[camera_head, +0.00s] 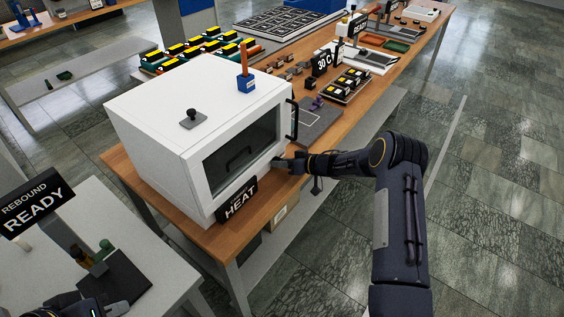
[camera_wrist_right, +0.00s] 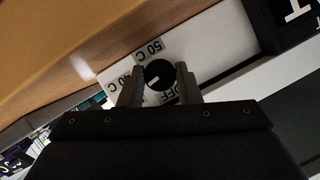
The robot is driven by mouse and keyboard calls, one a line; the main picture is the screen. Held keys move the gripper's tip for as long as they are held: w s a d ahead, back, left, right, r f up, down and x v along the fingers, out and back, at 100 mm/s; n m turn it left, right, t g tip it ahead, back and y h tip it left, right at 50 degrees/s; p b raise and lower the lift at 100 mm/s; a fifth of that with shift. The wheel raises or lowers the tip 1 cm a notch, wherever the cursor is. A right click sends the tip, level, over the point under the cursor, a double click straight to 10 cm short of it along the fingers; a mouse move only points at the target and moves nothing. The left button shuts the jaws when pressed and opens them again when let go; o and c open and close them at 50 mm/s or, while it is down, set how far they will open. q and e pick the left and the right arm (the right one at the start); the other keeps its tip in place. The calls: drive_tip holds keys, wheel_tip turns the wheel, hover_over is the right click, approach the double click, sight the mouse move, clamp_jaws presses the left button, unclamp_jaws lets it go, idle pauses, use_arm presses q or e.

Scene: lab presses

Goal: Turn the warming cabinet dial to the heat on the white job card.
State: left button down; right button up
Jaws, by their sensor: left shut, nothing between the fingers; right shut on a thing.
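The white warming cabinet (camera_head: 165,120) stands on the wooden bench with a dark window and a black "HEAT" sign (camera_head: 240,198) at its front. My right gripper (camera_head: 285,162) is at the cabinet's lower front right corner. In the right wrist view its fingers are shut on the round black dial (camera_wrist_right: 159,73), one on each side. The dial has a short white mark towards the lower left. Around it are labels "50 C" (camera_wrist_right: 149,48), "OFF" and one partly hidden "0 C". I cannot make out a white job card. My left gripper (camera_head: 80,302) is shut and empty at bottom left, mostly cut off.
A black "30 C" sign (camera_head: 322,64) stands further along the bench near a tray of black and yellow items (camera_head: 350,86). A "REBOUND READY" sign (camera_head: 37,203) stands at left. The floor at right is clear.

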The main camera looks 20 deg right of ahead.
drive_tip(key=shift+m, duration=0.4)
idle(0.3)
drive_tip(key=o, duration=1)
drive_tip(key=shift+c, duration=0.2)
drive_tip(key=b+v, duration=0.2)
drive_tip(key=v, duration=0.4)
drive_tip(key=shift+s+d, duration=0.15)
drive_tip(key=shift+d, duration=0.3)
drive_tip(key=shift+s+d+r, duration=0.25)
drive_tip(key=shift+s+d, duration=0.05)
drive_tip(key=shift+d, duration=0.05)
